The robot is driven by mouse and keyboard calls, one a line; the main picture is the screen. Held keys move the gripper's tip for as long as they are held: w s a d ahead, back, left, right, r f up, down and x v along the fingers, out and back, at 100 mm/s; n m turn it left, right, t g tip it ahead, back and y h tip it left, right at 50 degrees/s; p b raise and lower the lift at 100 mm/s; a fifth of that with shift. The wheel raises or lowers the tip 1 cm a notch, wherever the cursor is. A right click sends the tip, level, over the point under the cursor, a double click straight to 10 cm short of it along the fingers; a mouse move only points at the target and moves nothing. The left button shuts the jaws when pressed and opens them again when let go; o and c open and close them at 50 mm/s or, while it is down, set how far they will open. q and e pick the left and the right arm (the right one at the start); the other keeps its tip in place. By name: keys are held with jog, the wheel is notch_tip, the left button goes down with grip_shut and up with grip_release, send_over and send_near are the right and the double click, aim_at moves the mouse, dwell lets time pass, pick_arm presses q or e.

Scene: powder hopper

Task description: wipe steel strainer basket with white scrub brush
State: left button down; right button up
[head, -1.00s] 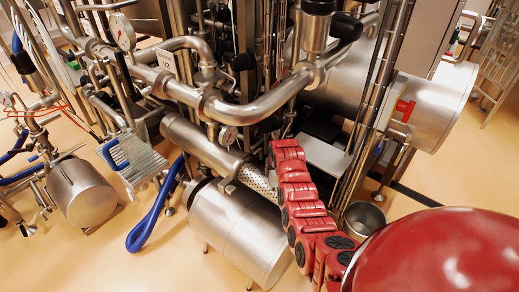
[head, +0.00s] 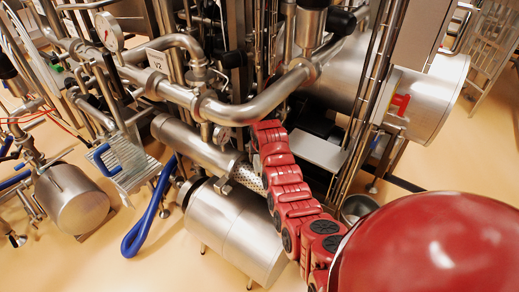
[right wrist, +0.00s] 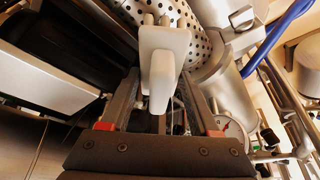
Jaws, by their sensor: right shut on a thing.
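The steel strainer basket, a perforated metal cylinder, shows in the head view (head: 249,178) at the end of a steel pipe, partly hidden by my right arm. It also shows at the top of the right wrist view (right wrist: 190,17). The white scrub brush (right wrist: 163,62) stands out between the fingers of my right gripper (right wrist: 158,88), which is shut on it. The brush overlaps the basket in that view; I cannot tell whether they touch. In the head view my red right arm reaches up beside the basket, and its gripper is hidden. My left gripper is not in view.
Steel pipes with a gauge (head: 109,31) run above and left of the basket. A large steel cylinder (head: 236,231) lies below it. A blue loop handle (head: 148,217) and a ribbed steel tray (head: 126,166) are at left. A small steel pot (head: 357,207) stands right of my arm.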

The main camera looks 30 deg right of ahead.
jog(key=shift+w+r, duration=0.25)
jog(key=shift+r, duration=1)
jog(key=shift+p+v, duration=0.3)
jog(key=shift+v, duration=0.5)
jog(key=shift+w+r, duration=0.1)
jog(key=shift+w, duration=0.05)
